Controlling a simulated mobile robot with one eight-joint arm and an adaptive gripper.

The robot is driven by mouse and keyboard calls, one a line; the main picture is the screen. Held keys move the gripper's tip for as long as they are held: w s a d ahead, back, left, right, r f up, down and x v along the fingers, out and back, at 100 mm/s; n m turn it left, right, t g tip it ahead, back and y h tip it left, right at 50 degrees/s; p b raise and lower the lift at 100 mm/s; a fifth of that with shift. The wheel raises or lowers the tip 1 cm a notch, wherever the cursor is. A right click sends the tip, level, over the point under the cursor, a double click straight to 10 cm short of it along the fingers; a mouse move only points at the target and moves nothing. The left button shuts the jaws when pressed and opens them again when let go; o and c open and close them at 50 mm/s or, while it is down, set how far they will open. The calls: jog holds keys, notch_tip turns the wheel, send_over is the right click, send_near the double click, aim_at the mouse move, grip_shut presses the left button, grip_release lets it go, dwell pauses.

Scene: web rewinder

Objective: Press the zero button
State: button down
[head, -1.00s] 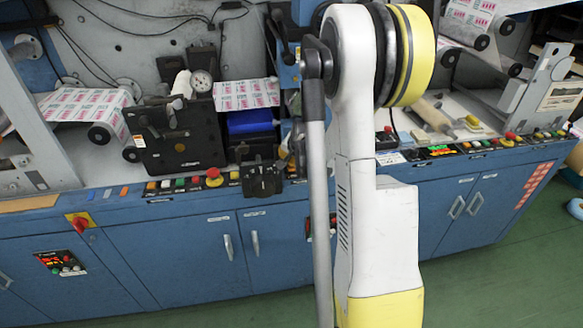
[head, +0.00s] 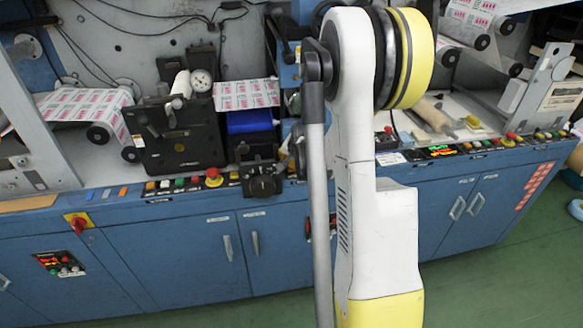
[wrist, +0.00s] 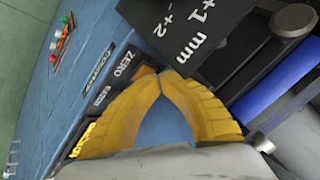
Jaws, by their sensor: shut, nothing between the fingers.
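In the wrist view a black label with white letters reading ZERO (wrist: 125,65) lies on the blue panel, just left of my gripper's tips. My gripper (wrist: 166,73) has two yellow ribbed fingers that meet at their tips with nothing between them. A small orange patch (wrist: 144,71) shows between the ZERO label and the left fingertip. I cannot tell whether it is the zero button, and contact is not clear. In the head view my arm stands in front of the panel and I cannot make out the fingers.
A black block marked "+1 mm" (wrist: 195,25) is close above the fingertips in the wrist view, with a dark knob (wrist: 293,20) and a blue part (wrist: 280,92) to the right. In the head view a button row (head: 180,184) with a red button (head: 213,175) runs along the blue cabinet (head: 175,250).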

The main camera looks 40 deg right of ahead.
jog(key=shift+r+p, duration=0.6)
jog(key=shift+r, duration=0.35)
jog(key=shift+r+p, duration=1.7)
jog(key=shift+r, duration=0.8)
